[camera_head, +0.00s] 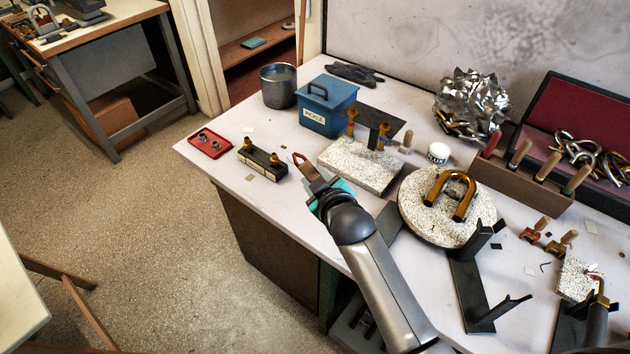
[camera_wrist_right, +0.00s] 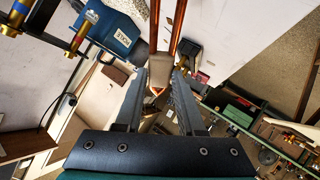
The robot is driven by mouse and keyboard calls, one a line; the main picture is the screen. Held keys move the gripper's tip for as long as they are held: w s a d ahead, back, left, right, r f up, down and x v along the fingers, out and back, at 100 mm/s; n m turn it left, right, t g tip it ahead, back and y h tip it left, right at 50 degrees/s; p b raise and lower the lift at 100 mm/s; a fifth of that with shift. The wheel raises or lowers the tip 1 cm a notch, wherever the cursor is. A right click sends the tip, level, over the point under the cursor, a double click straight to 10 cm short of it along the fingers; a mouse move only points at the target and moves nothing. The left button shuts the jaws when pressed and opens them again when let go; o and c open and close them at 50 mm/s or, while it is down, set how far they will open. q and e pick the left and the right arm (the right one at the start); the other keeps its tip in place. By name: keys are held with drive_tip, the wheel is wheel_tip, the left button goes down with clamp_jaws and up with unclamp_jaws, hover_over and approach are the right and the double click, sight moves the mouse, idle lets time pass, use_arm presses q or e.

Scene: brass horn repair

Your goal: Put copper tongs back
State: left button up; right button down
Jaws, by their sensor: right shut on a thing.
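The copper tongs (camera_head: 301,161) are in my right gripper (camera_head: 322,193), over the left-middle part of the white bench. In the right wrist view, their two copper legs (camera_wrist_right: 166,32) run up out of frame from between the jaws of the right gripper (camera_wrist_right: 158,88). The jaws are shut on the tongs near a pale section. In the head view the gripper hides much of the tongs. The blue lidded pickle box (camera_head: 325,108) stands behind the gripper and also shows in the right wrist view (camera_wrist_right: 112,30). My left gripper is not in view.
A speckled white block (camera_head: 358,168) with brass-topped posts is right of the gripper. A round speckled slab (camera_head: 420,212) bears a brass U-tube. A black block (camera_head: 263,163), a red tray (camera_head: 210,144) and a grey pot (camera_head: 279,88) stand left. Bare bench shows near the left edge.

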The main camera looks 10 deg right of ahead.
drive_tip(key=shift+f, duration=0.1)
drive_tip(key=c, duration=1)
unclamp_jaws()
drive_tip(key=shift+f, duration=0.15)
drive_tip(key=o, duration=0.5)
drive_tip(key=shift+r, duration=0.25)
drive_tip(key=p+v, duration=0.2)
drive_tip(key=v, duration=1)
